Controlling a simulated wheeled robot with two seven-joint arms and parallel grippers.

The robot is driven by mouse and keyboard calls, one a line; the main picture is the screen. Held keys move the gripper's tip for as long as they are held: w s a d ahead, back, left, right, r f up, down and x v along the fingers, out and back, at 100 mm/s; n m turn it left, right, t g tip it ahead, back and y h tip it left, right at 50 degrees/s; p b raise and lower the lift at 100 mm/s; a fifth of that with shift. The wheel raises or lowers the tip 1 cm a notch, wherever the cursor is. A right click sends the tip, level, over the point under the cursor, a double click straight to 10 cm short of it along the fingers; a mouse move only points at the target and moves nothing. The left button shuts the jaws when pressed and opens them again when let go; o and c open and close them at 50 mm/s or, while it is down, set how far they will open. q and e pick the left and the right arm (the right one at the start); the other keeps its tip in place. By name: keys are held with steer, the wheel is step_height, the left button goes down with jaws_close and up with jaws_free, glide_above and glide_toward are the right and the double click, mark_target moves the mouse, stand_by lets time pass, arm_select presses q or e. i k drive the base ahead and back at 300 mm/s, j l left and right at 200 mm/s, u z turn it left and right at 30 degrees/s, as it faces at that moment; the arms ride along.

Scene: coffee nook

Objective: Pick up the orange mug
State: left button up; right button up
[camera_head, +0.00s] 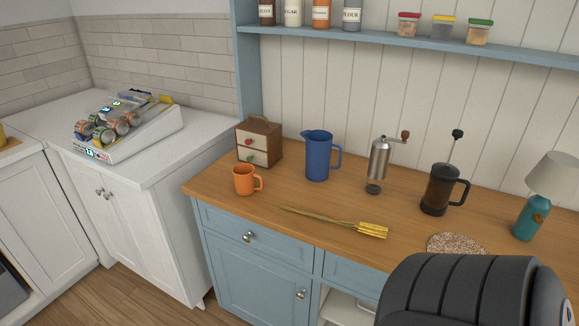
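The orange mug (243,181) stands upright on the wooden counter near its left front corner. Its handle points to the right. It is in front of a small wooden box with two cream drawers (259,143). No gripper is in view. A dark, ribbed arm part of mine fills the lower right, well apart from the mug, and hides part of the counter front there.
A blue pitcher (318,156), a metal coffee grinder (378,161), a French press (441,189) and a teal lamp (530,218) stand along the counter. A yellow dried bundle (345,224) lies right of the mug, near a speckled round mat (456,243). A can rack (117,127) stands left.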

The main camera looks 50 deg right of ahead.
mark_target(249, 181)
steer(key=z, duration=1.2)
